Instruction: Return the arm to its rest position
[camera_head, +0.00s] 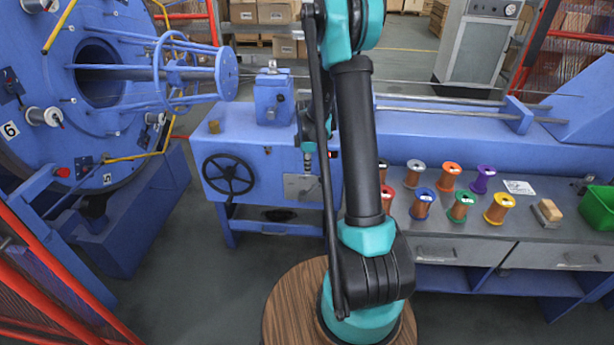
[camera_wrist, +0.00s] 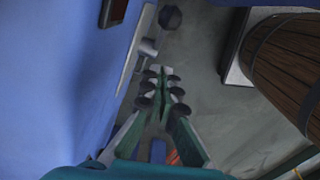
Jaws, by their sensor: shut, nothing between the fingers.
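My arm rises from its round base in the head view, goes up to an elbow at the top edge and comes down again behind the upright link. My gripper (camera_wrist: 160,75) shows in the wrist view with its fingers together and nothing between them. It points along the blue face of the machine (camera_wrist: 75,70), close to a pale plate with a dark round knob (camera_wrist: 170,17). In the head view the gripper is mostly hidden behind my arm, in front of the blue machine bench (camera_head: 265,170).
A handwheel (camera_head: 228,174) is on the bench left of my arm. The large blue strander disc (camera_head: 95,80) stands at left, behind a red fence (camera_head: 50,275). Several coloured spools (camera_head: 422,203) and a green bin (camera_head: 598,207) stand on the grey worktop at right. Grey floor is open at front left.

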